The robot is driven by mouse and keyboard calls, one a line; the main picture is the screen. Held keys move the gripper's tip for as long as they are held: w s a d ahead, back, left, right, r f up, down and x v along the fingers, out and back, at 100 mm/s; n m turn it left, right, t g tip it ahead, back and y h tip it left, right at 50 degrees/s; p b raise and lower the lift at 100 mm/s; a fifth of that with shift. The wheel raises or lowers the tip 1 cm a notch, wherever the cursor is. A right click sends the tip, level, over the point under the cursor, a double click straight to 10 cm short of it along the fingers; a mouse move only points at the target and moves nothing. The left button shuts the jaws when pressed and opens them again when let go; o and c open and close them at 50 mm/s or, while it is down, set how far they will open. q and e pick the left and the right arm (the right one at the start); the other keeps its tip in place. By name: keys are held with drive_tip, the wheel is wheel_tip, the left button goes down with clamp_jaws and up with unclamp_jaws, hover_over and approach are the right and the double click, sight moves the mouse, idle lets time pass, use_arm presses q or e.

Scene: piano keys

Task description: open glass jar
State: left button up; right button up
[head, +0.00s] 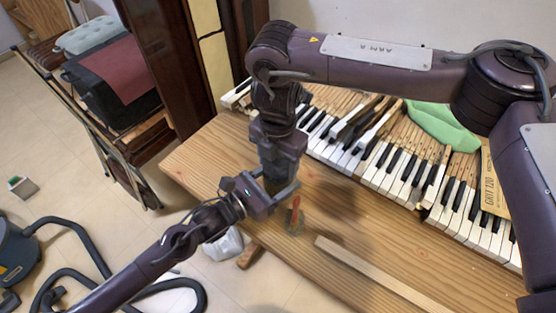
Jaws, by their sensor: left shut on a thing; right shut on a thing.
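My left gripper (272,193) reaches in from the lower left and is shut at the table's near left edge. My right gripper (279,175) points down from above and is shut at the same spot, directly over the left one. The jaws of both meet around one small thing, which fits the glass jar. The grippers hide nearly all of it, so its lid and its tilt cannot be made out.
A wooden table (213,160) carries a row of piano keys (385,165), partly taken apart. A wooden strip (375,272) lies in front, and a green cloth (440,124) lies behind the keys.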

drive_tip(key=n, duration=0.8)
drive_tip(key=shift+n, duration=0.4)
drive_tip(key=n, duration=0.6)
drive_tip(key=shift+r+n, duration=0.1)
drive_tip(key=shift+n, duration=0.2)
drive_tip(key=n, duration=0.6)
drive_tip(key=shift+n, duration=0.3)
drive_tip(key=n, duration=0.8)
drive_tip(key=shift+n, duration=0.3)
drive_tip(key=shift+r, duration=0.15)
drive_tip(key=shift+r, duration=0.95)
